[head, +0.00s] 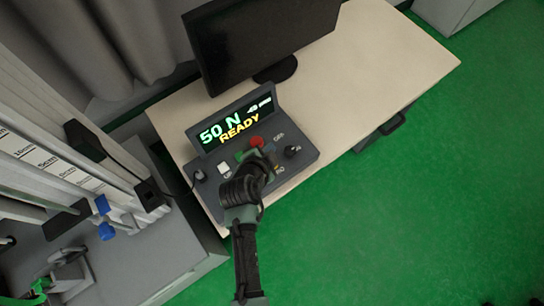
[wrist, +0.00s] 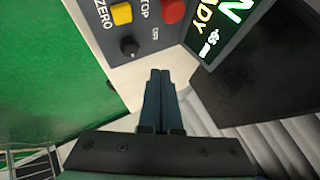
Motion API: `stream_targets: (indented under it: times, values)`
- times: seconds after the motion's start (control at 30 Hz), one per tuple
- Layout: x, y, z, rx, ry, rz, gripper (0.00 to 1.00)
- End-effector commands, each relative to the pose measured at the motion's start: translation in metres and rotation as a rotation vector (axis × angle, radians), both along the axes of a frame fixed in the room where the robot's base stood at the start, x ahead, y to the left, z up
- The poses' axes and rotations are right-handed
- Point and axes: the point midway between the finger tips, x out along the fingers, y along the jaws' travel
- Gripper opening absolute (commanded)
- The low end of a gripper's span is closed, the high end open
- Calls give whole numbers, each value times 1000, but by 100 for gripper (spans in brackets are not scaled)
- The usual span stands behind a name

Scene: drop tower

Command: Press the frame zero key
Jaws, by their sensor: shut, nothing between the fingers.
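The grey control console (head: 213,190) stands on the pale desk, its display reading 50 N READY. In the wrist view a yellow key (wrist: 122,14) sits beside the label ZERO, next to a red key (wrist: 173,11) marked STOP. A black knob (wrist: 129,46) is nearer the fingers. My gripper (wrist: 160,74) is shut and empty; its tips show against the pale surface just short of the console's edge. Their height above it is unclear.
The drop tower (head: 60,150) rises at the left. Green floor is open at the right.

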Motion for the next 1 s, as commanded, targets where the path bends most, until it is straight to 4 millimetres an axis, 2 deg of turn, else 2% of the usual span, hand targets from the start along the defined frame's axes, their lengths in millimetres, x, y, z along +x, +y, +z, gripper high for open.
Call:
stream_targets:
  times: [0.37, 0.57, 1.0]
  values:
    - [0, 0, -2, 1, 1, -1, 0]
    - [0, 0, -13, 0, 1, 0, 0]
    - [0, 0, -74, 0, 1, 1, 0]
